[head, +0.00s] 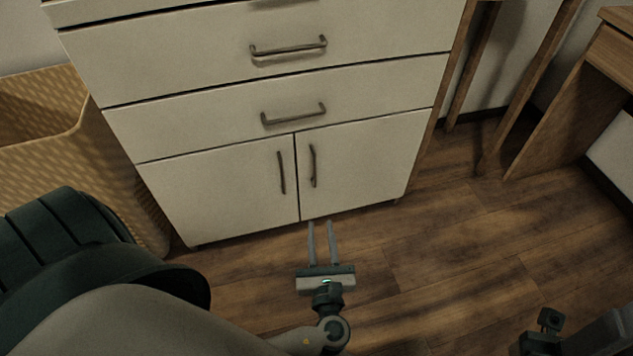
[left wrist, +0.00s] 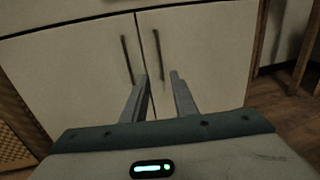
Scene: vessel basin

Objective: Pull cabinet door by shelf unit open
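A white cabinet stands ahead with drawers above and two doors below. Its left door (head: 220,198) and right door (head: 368,160) are both shut. Each has a dark vertical handle near the middle seam: the left handle (head: 281,172) and the right handle (head: 313,166). The left wrist view also shows the left handle (left wrist: 127,60) and the right handle (left wrist: 158,54). My left gripper (head: 320,226) is open and empty, in front of the doors and just below the handles in the picture. My right gripper's fingers are not visible.
A wicker basket (head: 110,165) stands left of the cabinet. The drawers carry horizontal handles (head: 290,47). A wooden shelf unit or table leg (head: 530,85) and a wooden desk (head: 565,110) are at the right. The wooden floor (head: 450,260) at front right is clear.

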